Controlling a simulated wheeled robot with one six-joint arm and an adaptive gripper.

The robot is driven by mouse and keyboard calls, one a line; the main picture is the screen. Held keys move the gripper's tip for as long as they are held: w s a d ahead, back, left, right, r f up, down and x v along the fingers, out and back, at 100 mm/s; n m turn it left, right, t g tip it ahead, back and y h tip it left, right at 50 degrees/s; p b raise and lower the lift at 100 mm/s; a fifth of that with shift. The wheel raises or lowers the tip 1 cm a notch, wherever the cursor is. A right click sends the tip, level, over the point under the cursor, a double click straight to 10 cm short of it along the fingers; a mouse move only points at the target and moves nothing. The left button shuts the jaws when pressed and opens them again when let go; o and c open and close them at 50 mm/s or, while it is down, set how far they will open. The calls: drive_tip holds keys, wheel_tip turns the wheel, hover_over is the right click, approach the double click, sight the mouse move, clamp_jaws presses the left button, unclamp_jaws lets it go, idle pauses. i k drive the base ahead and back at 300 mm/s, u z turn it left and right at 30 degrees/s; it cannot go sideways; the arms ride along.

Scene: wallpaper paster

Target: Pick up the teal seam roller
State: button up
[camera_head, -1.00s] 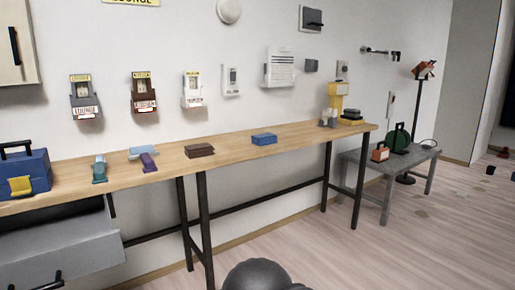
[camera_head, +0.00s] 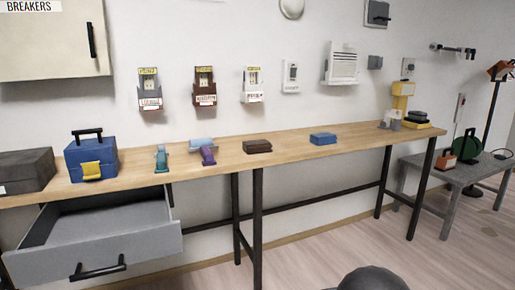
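A small teal tool (camera_head: 161,158), which looks like the teal seam roller, stands on the wooden workbench (camera_head: 290,147), right of the blue toolbox. A purple tool (camera_head: 208,155) of similar shape is to its right. A pale blue roll-like piece (camera_head: 201,142) lies just behind the purple one; I cannot tell whether they are joined. No gripper fingers show; only a dark rounded part, probably of my arm, is at the bottom edge, well away from the teal tool.
The blue toolbox (camera_head: 91,160) and a dark grey box (camera_head: 26,171) stand at the left. An open grey drawer (camera_head: 110,257) juts out below the bench. A brown block (camera_head: 257,146) and a blue block (camera_head: 323,138) lie farther right. A grey low bench (camera_head: 455,175) stands at right.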

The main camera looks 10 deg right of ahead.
sight(162, 166)
drive_tip(key=u, duration=0.1)
drive_tip(key=i, duration=1.25)
drive_tip(key=u, duration=0.45)
